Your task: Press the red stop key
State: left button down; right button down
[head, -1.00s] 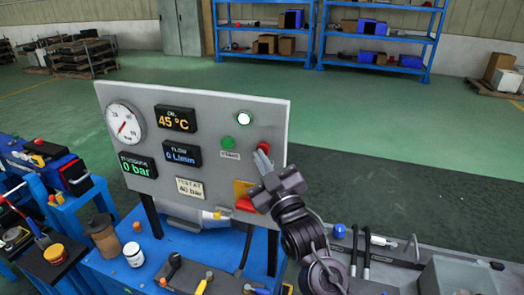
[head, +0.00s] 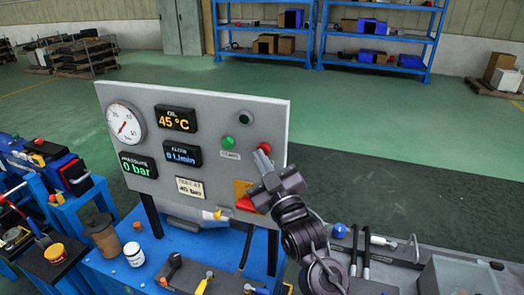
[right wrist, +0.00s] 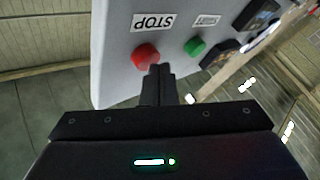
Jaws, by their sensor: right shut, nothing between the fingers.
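The red stop key (head: 264,147) is a round button on the right side of the grey panel (head: 215,110). In the right wrist view the red key (right wrist: 146,56) sits beside an upside-down STOP label (right wrist: 152,22). My right gripper (head: 263,158) is shut and empty, its fingertips just below the key in the head view. In the right wrist view the fingertips (right wrist: 158,70) overlap the key's edge; I cannot tell whether they touch it. My left gripper is not in view.
A green button (head: 228,143) is left of the red key, with a dark lamp (head: 244,118) above. The panel also carries a dial gauge (head: 124,125) and displays, one reading 0 bar (head: 138,166). A blue bench (head: 185,245) with tools lies below.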

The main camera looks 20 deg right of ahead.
jog(key=shift+s+a, duration=0.3)
jog(key=shift+s, duration=0.25)
jog(key=shift+a, duration=0.1)
jog(key=shift+s+a+p, duration=0.1)
jog(key=shift+s+a, duration=0.35)
jog(key=shift+s, duration=0.25)
jog(key=shift+s+a+p, duration=0.1)
jog(key=shift+s+a, duration=0.35)
jog(key=shift+s, duration=0.25)
jog(key=shift+s+a+p, duration=0.1)
jog(key=shift+s+a, duration=0.35)
jog(key=shift+s, duration=0.25)
